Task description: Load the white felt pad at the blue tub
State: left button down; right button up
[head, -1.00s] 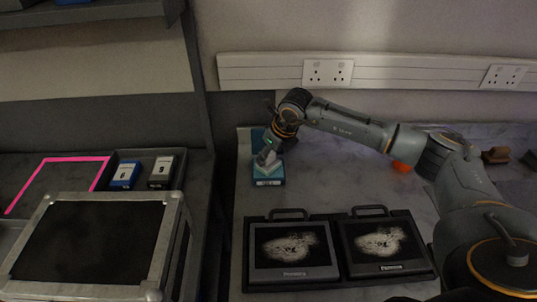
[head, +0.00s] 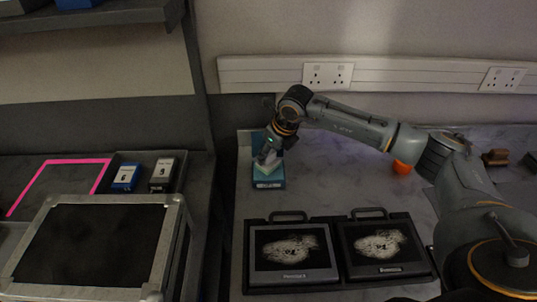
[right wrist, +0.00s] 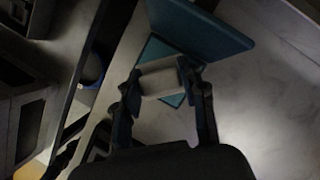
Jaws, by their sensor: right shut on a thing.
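A white felt pad (right wrist: 158,79) shows as a pale roll-like piece between the fingers of my right gripper (right wrist: 160,80) in the right wrist view. The gripper is shut on it. In the head view my right gripper (head: 267,160) points down over a small blue, teal-edged holder (head: 268,182) at the bench's left end, which I take for the blue tub. Its upright blue plate shows in the wrist view (right wrist: 200,28), with a teal base (right wrist: 157,50) partly hidden behind the pad. I cannot tell whether the pad touches it. My left gripper is out of view.
Two black cases (head: 290,254) with speckled panels lie at the bench front. An orange item (head: 401,167) sits behind my right arm. On the left are a grey-framed black panel (head: 90,245), a tray with blue and dark boxes (head: 126,177), and a pink outline (head: 58,163).

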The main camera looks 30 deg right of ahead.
jog(key=shift+r+p, duration=1.15)
jog(key=shift+r, duration=1.5)
